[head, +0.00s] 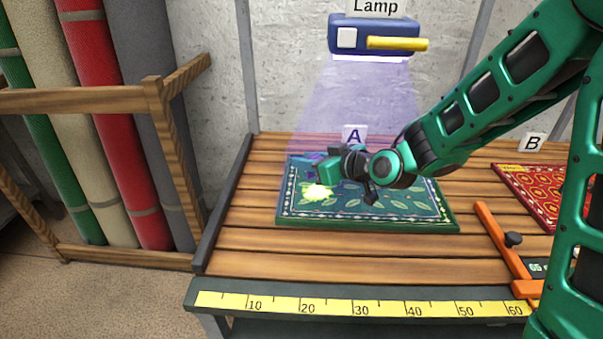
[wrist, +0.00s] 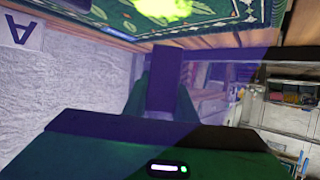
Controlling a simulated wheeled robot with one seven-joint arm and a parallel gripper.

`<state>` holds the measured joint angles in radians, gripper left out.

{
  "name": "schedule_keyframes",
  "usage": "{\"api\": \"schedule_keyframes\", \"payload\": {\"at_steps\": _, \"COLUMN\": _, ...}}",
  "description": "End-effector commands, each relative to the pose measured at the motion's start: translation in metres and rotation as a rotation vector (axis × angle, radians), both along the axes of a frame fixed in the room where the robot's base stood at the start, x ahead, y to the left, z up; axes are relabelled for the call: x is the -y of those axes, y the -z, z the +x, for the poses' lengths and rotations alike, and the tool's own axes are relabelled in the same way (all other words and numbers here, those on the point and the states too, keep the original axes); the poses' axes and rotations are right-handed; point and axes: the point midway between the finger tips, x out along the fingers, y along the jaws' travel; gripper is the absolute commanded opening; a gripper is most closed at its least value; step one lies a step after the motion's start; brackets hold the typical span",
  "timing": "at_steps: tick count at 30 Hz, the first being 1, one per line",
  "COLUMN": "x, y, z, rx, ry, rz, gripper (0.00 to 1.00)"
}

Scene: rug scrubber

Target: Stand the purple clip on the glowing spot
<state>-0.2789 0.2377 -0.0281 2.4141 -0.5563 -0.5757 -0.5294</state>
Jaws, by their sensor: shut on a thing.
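The purple clip (wrist: 166,72) shows in the wrist view as a dark purple block between my two fingers. My gripper (wrist: 162,98) is shut on it. In the head view, my gripper (head: 327,170) is over the left part of the green rug (head: 400,215), and the clip is mostly hidden there. The glowing spot (head: 317,191) is a yellow-green patch on that rug, just below and left of my gripper in the picture. It also shows at the top of the wrist view (wrist: 163,8). I cannot tell whether the clip touches the rug.
A blue lamp (head: 370,38) with a yellow handle casts violet light over the rug. A red rug (head: 545,190) lies at the right. An orange bar (head: 502,240) is near the front right. A yellow ruler (head: 360,303) runs along the front edge. The front-left planks are clear.

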Motion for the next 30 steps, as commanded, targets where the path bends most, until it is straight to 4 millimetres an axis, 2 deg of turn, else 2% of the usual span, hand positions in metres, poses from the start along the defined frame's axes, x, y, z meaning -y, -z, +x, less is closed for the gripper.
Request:
{"api": "schedule_keyframes", "payload": {"at_steps": 3, "x": 0.002, "y": 0.009, "z": 0.015, "rx": -0.001, "ry": 0.0, "rz": 0.0, "gripper": 0.03}}
{"api": "schedule_keyframes", "payload": {"at_steps": 6, "x": 0.003, "y": 0.013, "z": 0.02, "rx": -0.002, "ry": -0.001, "rz": 0.0, "gripper": 0.03}}
{"api": "schedule_keyframes", "payload": {"at_steps": 11, "x": 0.003, "y": 0.02, "z": 0.022, "rx": -0.003, "ry": -0.001, "rz": 0.0, "gripper": 0.03}}
{"api": "schedule_keyframes", "payload": {"at_steps": 19, "x": 0.003, "y": 0.051, "z": 0.022, "rx": -0.003, "ry": 0.0, "rz": 0.0, "gripper": 0.03}}
{"api": "schedule_keyframes", "payload": {"at_steps": 30, "x": 0.003, "y": 0.055, "z": 0.022, "rx": -0.001, "ry": -0.001, "rz": 0.0, "gripper": 0.03}}
